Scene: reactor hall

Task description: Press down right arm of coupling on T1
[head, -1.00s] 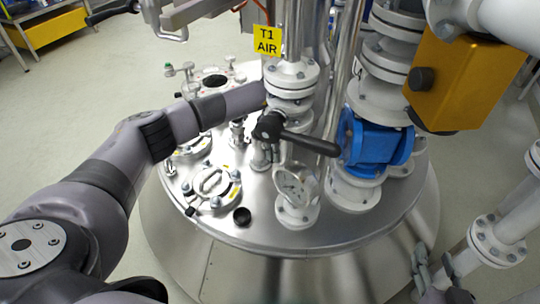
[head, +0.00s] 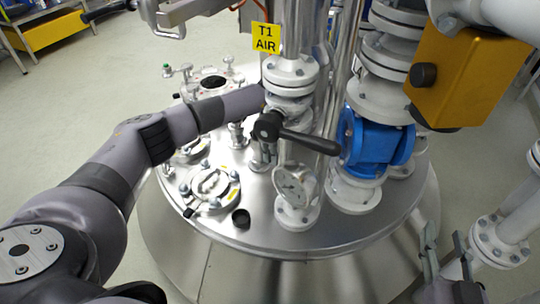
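The yellow T1 AIR sign (head: 266,38) hangs by a vertical steel pipe over the round vessel lid (head: 262,222). Below it, a white flanged valve carries a black lever (head: 310,143) that points right and slightly down. I cannot make out the coupling or its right arm for certain. My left arm reaches from the left to the pipe, and its end passes behind the flanges, so my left gripper is hidden. My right gripper (head: 446,242) is at the lower right, beside the vessel; its two fingers are apart with nothing between them.
A yellow box (head: 468,75) hangs at the upper right. White flanged piping (head: 500,238) stands close to the right of my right gripper. Clamped ports (head: 210,188) sit on the lid's left side.

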